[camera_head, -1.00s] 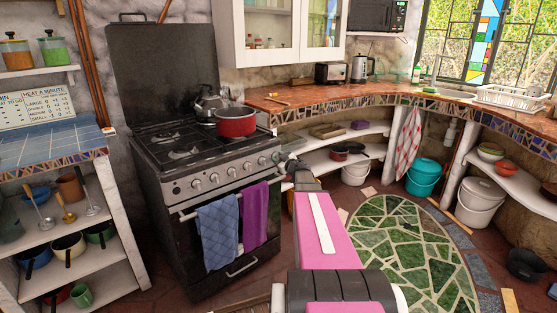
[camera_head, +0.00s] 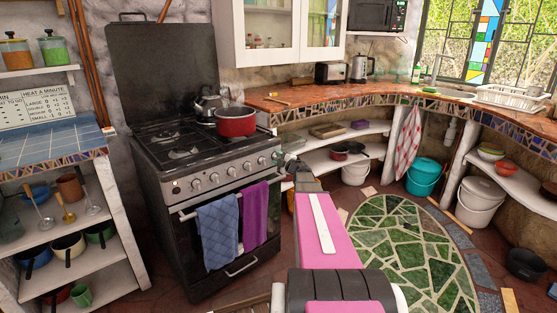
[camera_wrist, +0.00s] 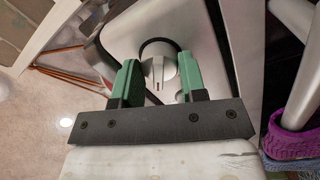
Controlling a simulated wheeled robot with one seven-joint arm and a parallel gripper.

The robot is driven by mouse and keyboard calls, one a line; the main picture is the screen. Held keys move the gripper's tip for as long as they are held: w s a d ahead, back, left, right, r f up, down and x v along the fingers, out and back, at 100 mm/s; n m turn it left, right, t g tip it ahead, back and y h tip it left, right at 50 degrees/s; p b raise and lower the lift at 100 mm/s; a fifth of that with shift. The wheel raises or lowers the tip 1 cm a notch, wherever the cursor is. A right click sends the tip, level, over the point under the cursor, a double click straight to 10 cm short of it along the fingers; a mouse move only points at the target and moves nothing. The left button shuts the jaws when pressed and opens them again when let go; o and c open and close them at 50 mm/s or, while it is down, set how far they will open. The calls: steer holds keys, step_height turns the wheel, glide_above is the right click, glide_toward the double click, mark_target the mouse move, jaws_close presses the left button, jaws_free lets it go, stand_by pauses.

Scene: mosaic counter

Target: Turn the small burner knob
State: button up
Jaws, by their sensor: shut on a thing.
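The stove (camera_head: 205,180) stands left of centre in the head view, with a row of round knobs (camera_head: 214,178) along its silver front panel. My gripper (camera_head: 285,158) is at the right end of that row, where the tips are too small to make out well. In the wrist view, the green fingers of my gripper (camera_wrist: 159,75) are on both sides of a round silver knob (camera_wrist: 158,72) with a raised middle bar, and are shut on it. Its markings are not readable, so I cannot tell which burner it serves.
A red pot (camera_head: 235,122) and a kettle (camera_head: 208,103) stand on the stove top. A blue towel (camera_head: 218,232) and a purple towel (camera_head: 255,216) hang on the oven rail below the knobs. The counter (camera_head: 300,97) starts just right of the stove.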

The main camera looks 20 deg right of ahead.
stand_by(0.4)
steer(key=o, duration=0.9)
steer(key=shift+s, duration=0.1)
steer(key=v, duration=1)
steer(key=shift+s+d+f, duration=0.1)
steer(key=shift+s, duration=0.25)
jaws_close()
stand_by(0.9)
